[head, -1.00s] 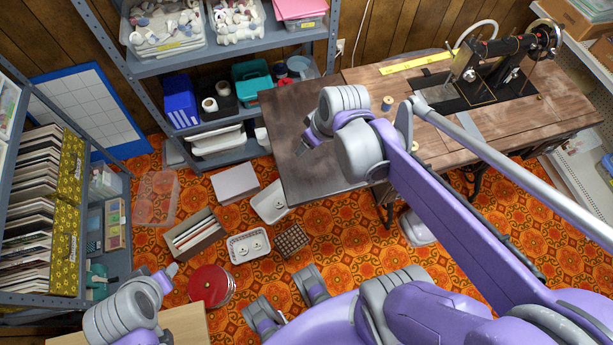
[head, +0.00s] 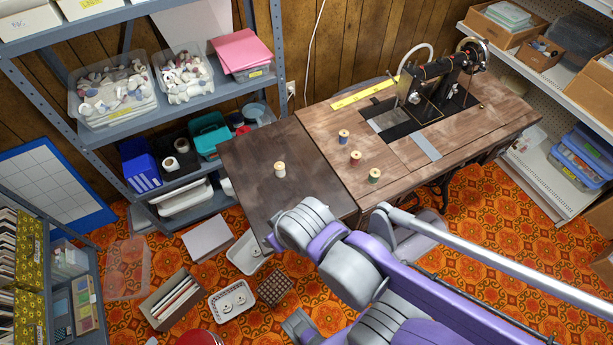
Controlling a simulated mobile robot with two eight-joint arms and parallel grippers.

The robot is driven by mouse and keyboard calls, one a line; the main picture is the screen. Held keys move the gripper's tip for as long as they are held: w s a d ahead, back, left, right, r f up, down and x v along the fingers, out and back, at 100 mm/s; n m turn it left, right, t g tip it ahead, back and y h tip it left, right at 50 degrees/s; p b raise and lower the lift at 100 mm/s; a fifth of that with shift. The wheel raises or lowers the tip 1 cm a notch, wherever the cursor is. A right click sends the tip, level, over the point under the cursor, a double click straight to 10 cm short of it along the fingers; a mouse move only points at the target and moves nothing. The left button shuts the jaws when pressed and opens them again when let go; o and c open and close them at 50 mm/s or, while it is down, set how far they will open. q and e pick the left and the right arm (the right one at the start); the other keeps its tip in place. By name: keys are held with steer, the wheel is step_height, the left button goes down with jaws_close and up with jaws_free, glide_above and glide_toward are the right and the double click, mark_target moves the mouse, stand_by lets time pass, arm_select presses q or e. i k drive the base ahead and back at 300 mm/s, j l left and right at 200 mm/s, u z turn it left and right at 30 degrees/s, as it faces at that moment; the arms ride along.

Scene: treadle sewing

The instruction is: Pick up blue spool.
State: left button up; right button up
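The blue spool (head: 344,136) stands upright on the wooden sewing table (head: 325,118), left of the machine's metal plate. A red spool (head: 355,158) and a green spool (head: 374,176) stand nearer to me, and a cream spool (head: 280,169) stands on the darker left leaf. My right arm comes in from the lower right. Its gripper end (head: 270,242) is at the leaf's front edge, apart from the blue spool and nearer to me. Its fingers are mostly hidden behind the wrist, so their opening does not show. My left gripper is out of view.
The black sewing machine (head: 440,85) stands at the table's back right, with a yellow tape measure (head: 365,92) to its left. Grey shelving (head: 115,130) stands left of the table. Boxes and trays lie on the orange patterned floor. The dark leaf (head: 255,150) is mostly clear.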

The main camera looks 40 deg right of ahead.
mark_target(344, 134)
steer(key=z, duration=1.95)
steer(key=i+l+z, duration=0.55)
steer(key=i+z, duration=0.15)
